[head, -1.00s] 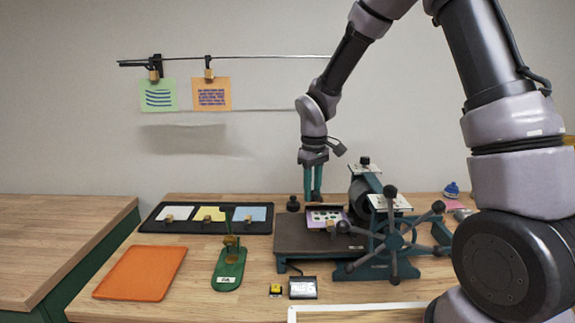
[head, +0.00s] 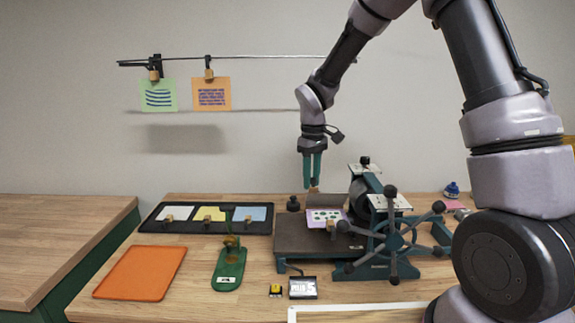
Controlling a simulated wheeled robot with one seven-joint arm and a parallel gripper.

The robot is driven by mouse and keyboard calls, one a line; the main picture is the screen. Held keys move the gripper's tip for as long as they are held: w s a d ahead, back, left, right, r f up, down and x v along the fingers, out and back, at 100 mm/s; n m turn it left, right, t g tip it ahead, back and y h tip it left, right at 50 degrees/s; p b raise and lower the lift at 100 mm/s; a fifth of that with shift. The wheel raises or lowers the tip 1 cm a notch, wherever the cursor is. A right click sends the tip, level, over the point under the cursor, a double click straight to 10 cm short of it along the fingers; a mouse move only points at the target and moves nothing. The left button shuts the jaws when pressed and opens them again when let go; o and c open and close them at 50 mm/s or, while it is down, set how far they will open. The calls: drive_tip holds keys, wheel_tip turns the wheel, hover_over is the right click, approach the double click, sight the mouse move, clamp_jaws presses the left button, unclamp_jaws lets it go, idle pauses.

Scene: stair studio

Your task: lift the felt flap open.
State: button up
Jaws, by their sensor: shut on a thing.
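The felt flap (head: 328,201) is a grey panel on the bed of a small hand press (head: 300,238). It stands raised at the back of the bed, behind a purple-edged card with dark dots (head: 326,215). My gripper (head: 313,187) points down at the flap's upper left edge. Its teal fingers are shut on a small tan piece at that edge, which looks like the flap's tab. The fingertips partly hide it. The flap's hinge line is too small to make out.
The press's spoked wheel (head: 392,240) and roller stand right of the bed. A black tray of cards (head: 190,228), an orange tray (head: 140,272) and a green stand (head: 229,272) lie to the left. A black knob (head: 293,203) stands behind the bed.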

drive_tip(key=shift+w+r, duration=0.2)
drive_tip(key=shift+w, duration=0.3)
drive_tip(key=shift+w+r, duration=0.2)
drive_tip(key=shift+w, duration=0.3)
drive_tip(key=shift+w+r, duration=0.2)
drive_tip(key=shift+w, duration=1.45)
drive_tip(key=o, duration=1.3)
wheel_tip(320, 180, up, 8)
drive_tip(key=shift+s+r, duration=0.1)
